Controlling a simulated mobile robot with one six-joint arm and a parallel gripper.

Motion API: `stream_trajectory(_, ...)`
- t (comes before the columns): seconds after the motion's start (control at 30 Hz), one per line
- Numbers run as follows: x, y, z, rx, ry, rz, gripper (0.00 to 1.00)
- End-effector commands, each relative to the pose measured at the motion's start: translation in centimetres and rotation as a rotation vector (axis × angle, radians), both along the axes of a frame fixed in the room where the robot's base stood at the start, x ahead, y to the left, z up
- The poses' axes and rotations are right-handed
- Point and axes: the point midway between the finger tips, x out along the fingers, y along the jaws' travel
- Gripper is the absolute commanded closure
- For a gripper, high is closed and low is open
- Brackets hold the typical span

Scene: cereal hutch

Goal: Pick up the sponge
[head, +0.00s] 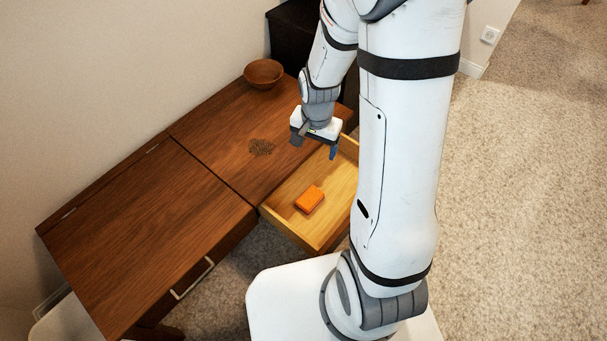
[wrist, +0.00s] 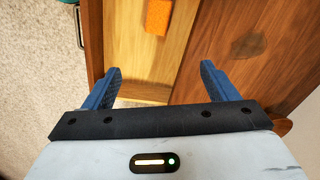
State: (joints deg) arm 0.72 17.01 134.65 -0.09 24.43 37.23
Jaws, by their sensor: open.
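An orange sponge (head: 309,199) lies flat on the floor of an open wooden drawer (head: 316,241). It also shows at the top of the wrist view (wrist: 156,15), partly cut off by the picture's edge. My gripper (head: 316,148) is above the back part of the drawer, behind the sponge in the head view. Its two blue fingers (wrist: 162,82) are open and apart in the wrist view, with nothing between them. The sponge lies beyond the fingertips, not touching them.
The brown hutch top (head: 150,225) borders the drawer on the left. A dark speckled patch (head: 261,147) lies on it. A wooden bowl (head: 263,74) stands at the back by the wall. Carpeted floor (head: 530,190) is clear to the right.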

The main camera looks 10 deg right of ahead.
Motion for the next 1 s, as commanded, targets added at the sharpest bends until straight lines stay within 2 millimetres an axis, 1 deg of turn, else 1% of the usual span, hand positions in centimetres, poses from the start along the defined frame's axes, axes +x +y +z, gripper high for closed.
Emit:
stream_trajectory(0.03,0.3,0.0,-5.8,0.003,0.023,-0.047,0.2)
stream_trajectory(0.07,0.5,-0.1,-7.7,0.005,0.03,-0.077,0.2)
stream_trajectory(0.1,0.7,-0.1,-10.2,0.006,0.038,-0.113,0.2)
stream_trajectory(0.2,0.9,-0.1,-15.1,0.009,0.053,-0.191,0.2)
stream_trajectory(0.3,1.0,-0.1,-18.2,0.01,0.062,-0.243,0.2)
stream_trajectory(0.4,1.0,-0.2,-19.8,0.011,0.066,-0.272,0.2)
stream_trajectory(0.6,0.9,-0.1,-22.0,0.011,0.07,-0.286,0.2)
stream_trajectory(0.87,0.8,0.1,-24.5,0.011,0.068,-0.284,0.2)
stream_trajectory(1.0,0.7,0.5,-26.7,0.011,0.069,-0.284,0.2)
